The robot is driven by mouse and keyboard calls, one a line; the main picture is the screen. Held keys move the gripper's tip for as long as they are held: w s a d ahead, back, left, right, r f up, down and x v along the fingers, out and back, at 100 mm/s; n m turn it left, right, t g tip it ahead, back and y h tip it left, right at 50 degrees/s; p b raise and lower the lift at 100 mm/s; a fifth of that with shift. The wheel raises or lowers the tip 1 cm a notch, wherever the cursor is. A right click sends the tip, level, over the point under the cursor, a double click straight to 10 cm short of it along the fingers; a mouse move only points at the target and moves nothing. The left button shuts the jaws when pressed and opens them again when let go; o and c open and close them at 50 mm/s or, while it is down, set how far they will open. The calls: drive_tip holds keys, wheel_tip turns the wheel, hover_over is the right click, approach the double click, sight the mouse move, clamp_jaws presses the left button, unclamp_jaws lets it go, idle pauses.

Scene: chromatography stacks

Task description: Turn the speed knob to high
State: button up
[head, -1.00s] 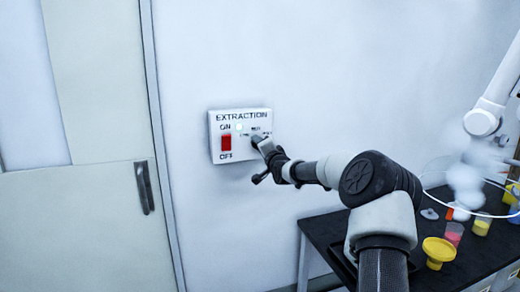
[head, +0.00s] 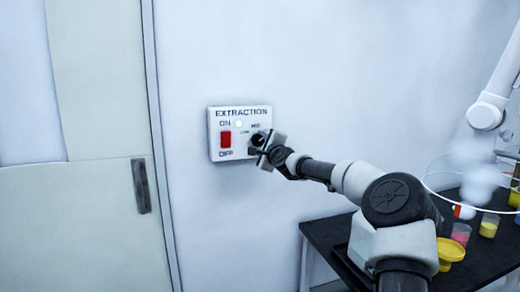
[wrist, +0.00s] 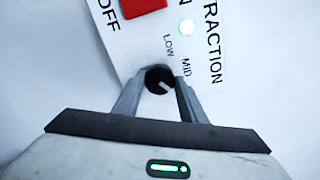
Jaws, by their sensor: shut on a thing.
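The dark round speed knob (wrist: 159,78) sits on the white EXTRACTION panel (head: 214,114), right of the red switch. In the wrist view my gripper (wrist: 157,88) has one finger on each side of the knob and is shut on it. A pale pointer mark on the knob points to the lower right in that view, past the MID label. The LOW and MID labels show; the high label is hidden behind a finger. In the head view my gripper (head: 264,146) covers most of the knob.
A red rocker switch (head: 225,139) marked ON and OFF and a lit indicator light (wrist: 186,27) are beside the knob. A door with a dark handle (head: 141,186) is at left. A dark table (head: 330,232) with colored containers stands at right.

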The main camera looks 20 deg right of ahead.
drive_tip(key=shift+m+b, duration=0.35)
drive_tip(key=shift+m, duration=0.15)
drive_tip(key=shift+r, duration=0.1)
drive_tip(key=o, duration=1.1)
drive_tip(key=shift+c, duration=0.2)
drive_tip(key=s+b, duration=0.1)
drive_tip(key=s, duration=1.6)
drive_tip(key=shift+s, duration=0.2)
